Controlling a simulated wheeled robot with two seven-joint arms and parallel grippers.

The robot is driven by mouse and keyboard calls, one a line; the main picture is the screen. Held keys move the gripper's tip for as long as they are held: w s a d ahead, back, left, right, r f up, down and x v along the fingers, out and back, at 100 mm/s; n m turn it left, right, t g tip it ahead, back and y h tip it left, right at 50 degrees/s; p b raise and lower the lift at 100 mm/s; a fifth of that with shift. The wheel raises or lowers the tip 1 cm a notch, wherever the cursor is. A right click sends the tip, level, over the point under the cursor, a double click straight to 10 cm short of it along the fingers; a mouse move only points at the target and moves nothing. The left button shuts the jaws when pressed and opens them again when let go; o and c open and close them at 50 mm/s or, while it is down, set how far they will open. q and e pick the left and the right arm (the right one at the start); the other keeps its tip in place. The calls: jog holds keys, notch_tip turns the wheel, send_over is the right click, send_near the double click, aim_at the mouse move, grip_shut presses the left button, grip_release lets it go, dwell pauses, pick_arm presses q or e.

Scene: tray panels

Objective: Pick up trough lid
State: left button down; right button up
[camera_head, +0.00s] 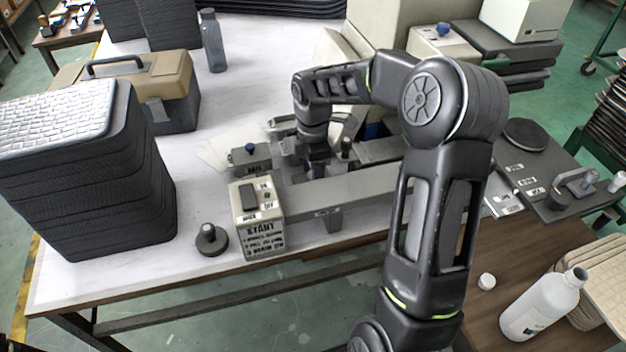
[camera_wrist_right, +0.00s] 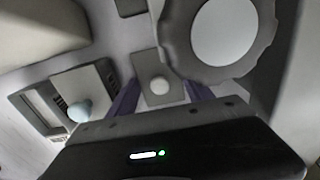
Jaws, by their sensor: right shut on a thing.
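My right gripper (camera_head: 318,170) reaches down over the grey fixture behind the START box, and my arm hides part of that spot. In the right wrist view its two purple fingers (camera_wrist_right: 160,99) stand on either side of a grey plate with a small pale knob, which I take for the trough lid (camera_wrist_right: 160,98). The gripper is shut on it. The exact contact is hidden by the dark gripper body, and I cannot tell whether the lid is lifted. My left gripper is not in view.
A control box marked START (camera_head: 262,238) and a grey beam (camera_head: 350,192) stand in front of the fixture. A block with a blue knob (camera_head: 250,157) is left of the gripper. Black stacked trays (camera_head: 90,190) and a toolbox (camera_head: 175,85) stand left. A white bottle (camera_head: 540,305) stands right.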

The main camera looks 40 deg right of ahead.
jog(key=c, duration=0.3)
jog(key=shift+r, duration=0.1)
notch_tip(320, 180, up, 18)
jog(key=p, duration=0.2)
jog(key=shift+p, duration=0.35)
dwell(0.7)
